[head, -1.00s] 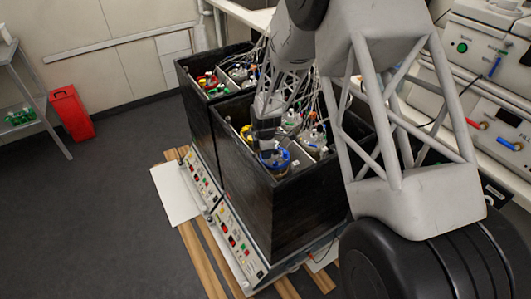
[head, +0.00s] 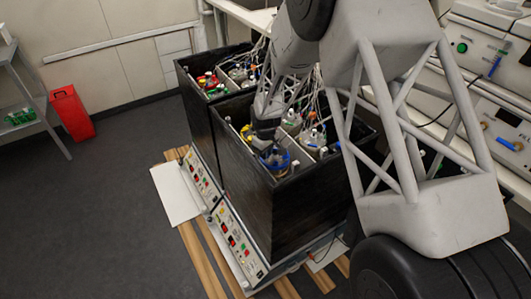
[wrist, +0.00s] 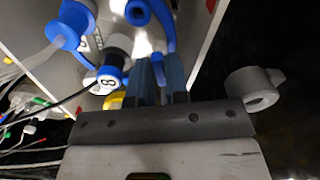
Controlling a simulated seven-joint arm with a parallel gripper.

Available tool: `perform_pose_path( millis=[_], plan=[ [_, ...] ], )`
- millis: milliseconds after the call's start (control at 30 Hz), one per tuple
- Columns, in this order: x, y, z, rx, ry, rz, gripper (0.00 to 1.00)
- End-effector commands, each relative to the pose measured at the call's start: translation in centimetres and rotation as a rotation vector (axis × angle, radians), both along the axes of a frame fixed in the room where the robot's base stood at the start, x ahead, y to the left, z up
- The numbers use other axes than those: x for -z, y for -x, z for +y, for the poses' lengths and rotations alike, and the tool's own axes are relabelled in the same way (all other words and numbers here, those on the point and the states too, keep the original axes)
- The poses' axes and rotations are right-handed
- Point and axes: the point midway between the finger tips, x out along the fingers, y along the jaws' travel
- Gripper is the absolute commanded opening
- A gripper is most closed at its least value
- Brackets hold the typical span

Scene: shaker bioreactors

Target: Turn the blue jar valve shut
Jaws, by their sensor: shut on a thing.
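The blue-topped jar (head: 276,160) stands in the front compartment of the nearer black shaker box. In the head view my gripper (head: 266,142) reaches down into that box, right over the jar. In the wrist view blue jar fittings (wrist: 70,25) and a curved blue tube (wrist: 165,22) lie beyond the fingers. My gripper's two blue-grey fingers (wrist: 160,78) are close together, shut on the blue jar valve; the held part is mostly hidden between them. A blue-and-white piece marked with a dark figure (wrist: 108,78) is just left of the fingers.
The black box wall (head: 262,190) rises close around my gripper. White divider panels, cables and several other jars crowd the box. A grey cylindrical fitting (wrist: 258,90) sits right of the fingers. A yellow part (wrist: 116,100) lies to their left.

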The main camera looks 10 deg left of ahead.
Motion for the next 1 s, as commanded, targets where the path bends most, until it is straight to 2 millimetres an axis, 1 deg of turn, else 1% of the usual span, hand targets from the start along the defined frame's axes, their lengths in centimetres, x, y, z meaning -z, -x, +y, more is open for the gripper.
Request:
perform_pose_path(
  millis=[200, 400, 600, 967, 1000],
  plan=[
    [-0.09, -0.02, -0.01, 0.161, 0.0, -0.001, 0.0],
    [-0.08, -0.02, 0.0, 0.252, -0.001, -0.001, 0.0],
    [-0.07, -0.02, 0.0, 0.288, -0.001, -0.001, 0.0],
    [-0.06, -0.03, 0.01, 0.292, -0.001, -0.001, 0.0],
    [-0.07, -0.03, 0.01, 0.292, -0.001, -0.001, 0.19]
  ],
)
